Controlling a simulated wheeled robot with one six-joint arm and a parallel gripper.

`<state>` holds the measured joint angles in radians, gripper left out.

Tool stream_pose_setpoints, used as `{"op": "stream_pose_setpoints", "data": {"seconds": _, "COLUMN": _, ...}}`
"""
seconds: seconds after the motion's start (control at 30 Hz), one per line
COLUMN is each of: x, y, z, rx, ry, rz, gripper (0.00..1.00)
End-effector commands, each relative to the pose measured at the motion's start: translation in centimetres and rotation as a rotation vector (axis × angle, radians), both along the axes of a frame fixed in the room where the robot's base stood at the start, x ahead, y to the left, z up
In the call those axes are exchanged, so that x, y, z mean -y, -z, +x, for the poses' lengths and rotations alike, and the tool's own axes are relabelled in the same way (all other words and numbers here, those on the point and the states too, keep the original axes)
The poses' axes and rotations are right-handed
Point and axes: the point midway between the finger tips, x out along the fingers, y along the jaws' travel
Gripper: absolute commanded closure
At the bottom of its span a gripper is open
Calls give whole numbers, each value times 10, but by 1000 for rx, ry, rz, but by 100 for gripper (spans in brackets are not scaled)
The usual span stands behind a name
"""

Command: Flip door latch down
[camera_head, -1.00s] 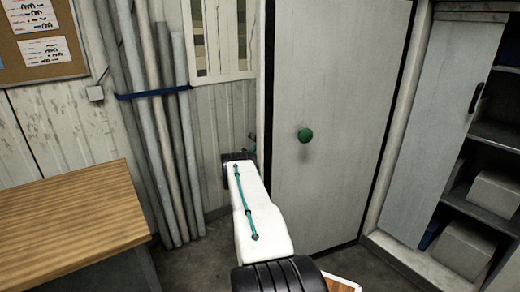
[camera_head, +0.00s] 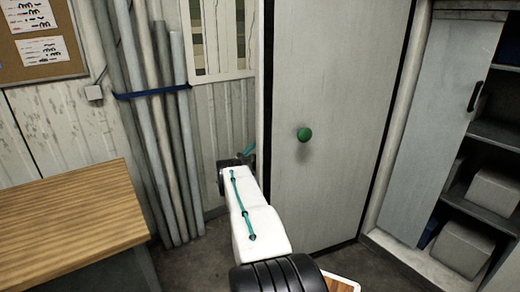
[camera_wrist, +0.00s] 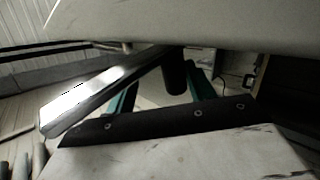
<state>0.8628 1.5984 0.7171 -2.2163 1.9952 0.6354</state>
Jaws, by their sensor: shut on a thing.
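The door (camera_head: 345,60) is a tall pale panel with a green round knob (camera_head: 305,134). In the head view my gripper (camera_head: 249,152) is at the door's left edge, mostly hidden by my wrist and the door edge. In the wrist view a shiny metal bar, seemingly the door latch (camera_wrist: 85,98), slants down to the left. My gripper's teal fingers (camera_wrist: 160,92) are on either side of its inner end and are shut on it. A dark cylinder (camera_wrist: 175,75) shows beside the bar. The latch cannot be made out in the head view.
A wooden table (camera_head: 65,215) stands at the left. Several grey pipes (camera_head: 165,140), tied with a blue strap, lean on the wall beside my arm. An open cabinet (camera_head: 420,150) with boxes stands at the right. Some floor is free below the door.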

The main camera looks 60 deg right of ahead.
Motion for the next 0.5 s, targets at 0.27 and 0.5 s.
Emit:
{"op": "stream_pose_setpoints", "data": {"seconds": 0.27, "x": -23, "y": 28, "z": 24, "rx": -3, "ry": -8, "rz": 2, "gripper": 55}}
{"op": "stream_pose_setpoints", "data": {"seconds": 0.5, "x": -23, "y": 31, "z": 24, "rx": -2, "ry": -4, "rz": 2, "gripper": 55}}
